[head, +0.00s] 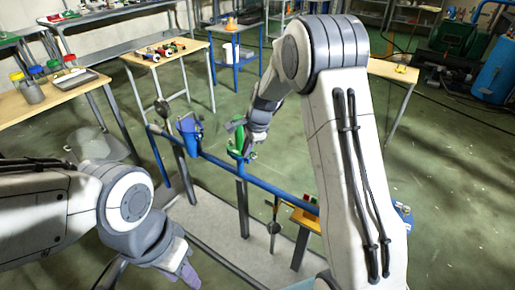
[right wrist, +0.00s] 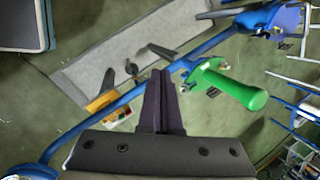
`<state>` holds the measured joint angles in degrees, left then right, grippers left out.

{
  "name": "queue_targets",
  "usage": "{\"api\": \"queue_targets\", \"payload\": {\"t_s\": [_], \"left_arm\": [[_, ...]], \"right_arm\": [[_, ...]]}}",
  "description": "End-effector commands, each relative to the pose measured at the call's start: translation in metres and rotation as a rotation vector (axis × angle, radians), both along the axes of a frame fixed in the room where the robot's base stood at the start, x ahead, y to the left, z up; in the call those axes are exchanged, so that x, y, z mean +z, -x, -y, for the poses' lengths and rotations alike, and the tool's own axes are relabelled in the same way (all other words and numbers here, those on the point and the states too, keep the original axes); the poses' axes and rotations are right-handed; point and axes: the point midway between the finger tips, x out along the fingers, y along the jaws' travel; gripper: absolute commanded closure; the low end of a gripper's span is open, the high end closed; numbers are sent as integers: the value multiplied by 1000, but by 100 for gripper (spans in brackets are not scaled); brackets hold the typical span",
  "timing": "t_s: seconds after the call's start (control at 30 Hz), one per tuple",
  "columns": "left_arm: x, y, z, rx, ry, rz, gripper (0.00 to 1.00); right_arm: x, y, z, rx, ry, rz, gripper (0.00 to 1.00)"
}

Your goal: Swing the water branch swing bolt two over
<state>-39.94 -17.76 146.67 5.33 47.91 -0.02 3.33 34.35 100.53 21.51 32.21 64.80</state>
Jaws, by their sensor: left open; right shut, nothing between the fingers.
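A green cylindrical fitting (head: 239,134) stands on the blue pipe (head: 215,160); it also shows in the right wrist view (right wrist: 233,88), with small dark metal parts (right wrist: 212,91) near its base. Which of these is swing bolt two, I cannot tell. My right gripper (head: 247,153) is beside the green fitting in the head view. In the right wrist view its dark fingers (right wrist: 161,95) are shut and empty, left of the fitting and apart from it. My left gripper (head: 188,274) is open at the bottom of the head view, away from the pipe.
A blue fitting (head: 190,128) stands on the pipe further left. A yellow block (head: 305,219) is by the pipe at lower right. Grey posts (head: 243,208) rise from a pale floor slab (head: 218,225). A wooden table (head: 165,52) with small parts stands behind. Open floor lies to the right.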

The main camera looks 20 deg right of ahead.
Motion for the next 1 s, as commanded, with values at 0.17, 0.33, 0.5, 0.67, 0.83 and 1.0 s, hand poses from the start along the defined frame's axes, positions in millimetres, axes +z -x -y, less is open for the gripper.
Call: {"api": "queue_targets", "payload": {"t_s": [0.17, 0.33, 0.5, 0.67, 0.83, 1.0], "left_arm": [[9, 0, 0, 0, 0, 0, 58], [10, 0, 0, 0, 0, 0, 58], [11, 0, 0, 0, 0, 0, 58], [14, 0, 0, 0, 0, 0, 58], [17, 0, 0, 0, 0, 0, 58], [29, 0, 0, 0, 0, 0, 58]], "right_arm": [[-43, -44, 93, -454, -93, -10, 100], [-61, -55, 126, -616, -131, -6, 100], [-80, -62, 126, -629, -134, -8, 100], [-111, -73, 121, -627, -134, -9, 100], [-145, -86, 116, -624, -133, -9, 100], [-138, -97, 100, -620, -132, -3, 100]]}}
